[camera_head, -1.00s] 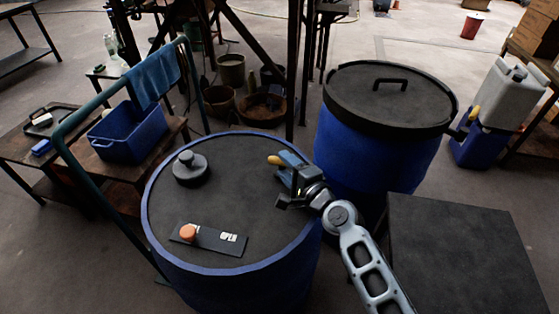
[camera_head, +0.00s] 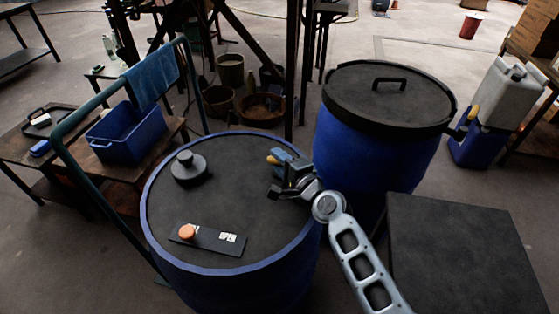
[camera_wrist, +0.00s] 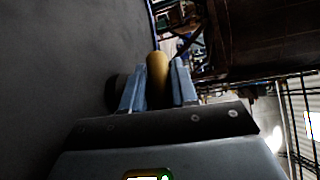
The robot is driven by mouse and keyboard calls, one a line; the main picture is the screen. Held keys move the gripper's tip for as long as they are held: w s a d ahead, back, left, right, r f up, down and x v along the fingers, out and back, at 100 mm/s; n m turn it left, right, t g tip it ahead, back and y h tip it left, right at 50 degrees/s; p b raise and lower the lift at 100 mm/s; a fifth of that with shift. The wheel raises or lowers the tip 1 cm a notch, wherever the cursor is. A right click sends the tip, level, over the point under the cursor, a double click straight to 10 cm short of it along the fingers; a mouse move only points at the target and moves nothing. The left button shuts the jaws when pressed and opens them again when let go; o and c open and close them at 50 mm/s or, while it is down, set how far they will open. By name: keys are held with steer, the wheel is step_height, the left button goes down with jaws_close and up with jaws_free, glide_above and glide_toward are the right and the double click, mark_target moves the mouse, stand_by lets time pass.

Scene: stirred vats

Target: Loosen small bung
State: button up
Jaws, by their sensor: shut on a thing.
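My gripper (camera_head: 281,160) is over the right part of the blue drum's dark top (camera_head: 225,195). Its blue fingers are shut on a rounded yellow handle (camera_wrist: 157,72), whose tip sticks out past them; the tip also shows in the head view (camera_head: 272,159). What the handle joins is hidden. A dark round piece (camera_wrist: 112,90) shows on the drum top beside and partly behind the left finger in the wrist view. I cannot tell if it is the small bung. A larger black stepped bung (camera_head: 188,168) sits on the left of the drum top, apart from my gripper.
A lidded blue drum (camera_head: 375,155) stands close on the right. A green rail (camera_head: 100,98) runs along the left. A dark flat surface (camera_head: 455,255) fills the lower right.

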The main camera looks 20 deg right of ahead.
jaws_close()
steer(key=shift+f, duration=0.1)
